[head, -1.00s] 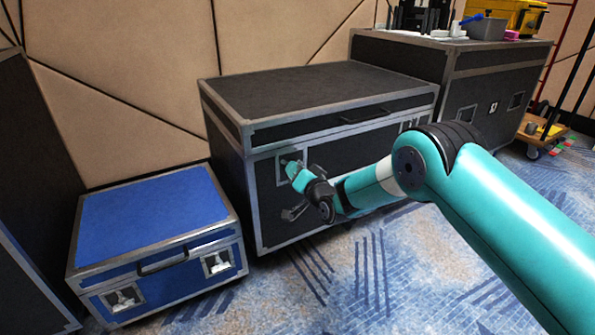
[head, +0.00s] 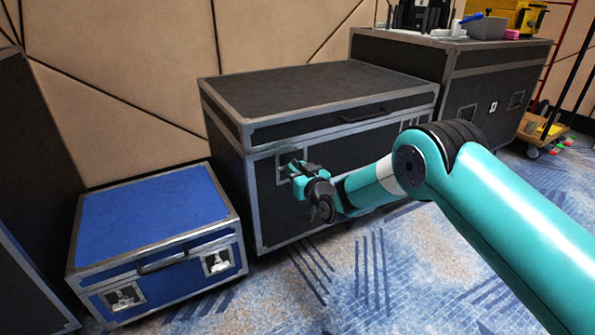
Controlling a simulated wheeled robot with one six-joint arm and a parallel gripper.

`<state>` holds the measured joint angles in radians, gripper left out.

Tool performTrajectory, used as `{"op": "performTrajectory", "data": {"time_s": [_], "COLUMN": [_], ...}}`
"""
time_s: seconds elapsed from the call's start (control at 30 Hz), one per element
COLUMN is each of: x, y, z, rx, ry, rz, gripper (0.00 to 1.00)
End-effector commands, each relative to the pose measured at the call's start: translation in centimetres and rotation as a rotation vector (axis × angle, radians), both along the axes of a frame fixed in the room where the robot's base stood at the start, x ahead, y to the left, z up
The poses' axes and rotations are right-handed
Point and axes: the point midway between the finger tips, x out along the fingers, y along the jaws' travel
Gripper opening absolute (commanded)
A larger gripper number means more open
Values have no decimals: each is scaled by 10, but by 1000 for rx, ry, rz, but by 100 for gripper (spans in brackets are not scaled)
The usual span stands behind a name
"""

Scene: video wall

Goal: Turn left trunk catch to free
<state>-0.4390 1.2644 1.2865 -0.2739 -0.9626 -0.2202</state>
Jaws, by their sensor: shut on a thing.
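The black trunk (head: 315,88) with metal edges stands in the middle, its lid down. Its left catch sits in a square metal plate (head: 282,158) on the front face. My teal gripper (head: 292,168) is at this plate, shut on the left catch. The gripper and wrist hide most of the catch, so its exact angle cannot be made out. The right catch plate (head: 409,123) shows only in part above my arm.
A blue case (head: 150,210) with two catches stands on the carpet at left. Another black case (head: 475,100) stands at right with a grey bin (head: 487,27) and a yellow box on top. A low wooden dolly is at far right. Patterned carpet is clear in front.

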Motion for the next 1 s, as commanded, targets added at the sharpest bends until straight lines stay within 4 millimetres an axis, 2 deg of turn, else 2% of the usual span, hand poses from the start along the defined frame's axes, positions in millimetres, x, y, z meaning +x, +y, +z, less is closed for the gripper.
{"op": "performTrajectory", "data": {"time_s": [0.53,0.57,0.87,1.0], "x": [0,0,-1,-9], "y": [-1,-1,0,-6], "z": [-1,-1,0,1], "rx": [-20,-20,-19,-20], "ry": [-11,-11,-11,-10], "rz": [-2,-2,0,1], "gripper": [2,33,33,33]}}
